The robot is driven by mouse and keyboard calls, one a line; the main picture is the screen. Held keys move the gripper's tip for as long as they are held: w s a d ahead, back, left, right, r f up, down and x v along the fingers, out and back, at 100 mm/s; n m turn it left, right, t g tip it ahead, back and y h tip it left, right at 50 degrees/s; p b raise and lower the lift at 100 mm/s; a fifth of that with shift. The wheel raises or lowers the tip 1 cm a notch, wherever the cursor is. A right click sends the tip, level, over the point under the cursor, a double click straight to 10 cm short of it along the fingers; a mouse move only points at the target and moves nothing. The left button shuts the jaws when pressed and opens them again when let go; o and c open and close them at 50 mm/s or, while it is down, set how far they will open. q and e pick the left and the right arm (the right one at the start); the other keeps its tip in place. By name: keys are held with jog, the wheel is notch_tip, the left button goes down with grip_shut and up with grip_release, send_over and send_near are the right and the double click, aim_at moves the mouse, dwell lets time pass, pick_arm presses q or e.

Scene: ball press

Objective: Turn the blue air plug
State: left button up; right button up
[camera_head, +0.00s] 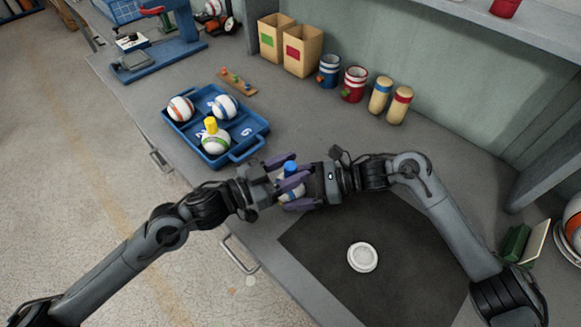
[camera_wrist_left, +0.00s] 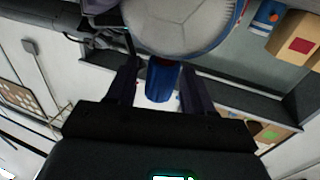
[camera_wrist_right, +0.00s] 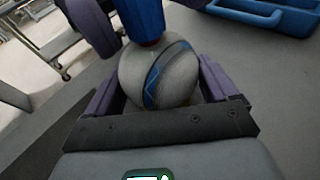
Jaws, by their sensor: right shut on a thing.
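The white ball with blue markings (camera_head: 290,190) is held above the bench near the middle of the head view. My right gripper (camera_head: 304,190) is shut on the ball, with one purple finger on each side in the right wrist view (camera_wrist_right: 160,90). My left gripper (camera_head: 282,172) is open, its fingers on either side of the blue plug in the left wrist view (camera_wrist_left: 163,82). A gap shows between the plug and one finger.
A blue tray (camera_head: 245,152) with several balls, one topped by a yellow plug (camera_head: 211,125), lies behind the grippers. A white disc (camera_head: 362,257) lies on the dark mat (camera_head: 330,270). Boxes (camera_head: 302,52), mugs (camera_head: 354,84) and cylinders (camera_head: 399,105) line the wall.

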pick_arm(q)
jog(key=c, duration=0.9)
jog(key=shift+m+g, duration=0.3)
jog(key=shift+g, duration=0.1)
jog(key=m+g+h, duration=0.1)
jog(key=g, duration=0.1)
jog(key=m+g+h, duration=0.1)
jog(key=m+g, duration=0.1)
jog(key=g, duration=0.1)
jog(key=shift+w+m, duration=0.1)
jog(key=shift+m, duration=0.2)
jog(key=m+g, duration=0.1)
jog(key=g, duration=0.2)
jog(key=m+g, duration=0.2)
jog(key=g, duration=0.1)
jog(key=shift+d+m, duration=0.1)
jog(key=shift+m, duration=0.2)
jog(key=m+g+y, duration=0.1)
jog(key=m+g, duration=0.1)
jog(key=g, duration=0.1)
jog(key=m+g, duration=0.2)
jog(key=g, duration=0.1)
jog(key=shift+d+y, duration=0.2)
jog(key=shift+y, duration=0.2)
jog(key=shift+a+r+m+g+y, duration=0.1)
jog(key=shift+a+m+g+y, duration=0.05)
jog(key=shift+m+g+y, duration=1.4)
jog(key=shift+a+m+g+y, duration=0.1)
jog(key=shift+m+g+y, duration=0.15)
jog(key=shift+g, duration=0.4)
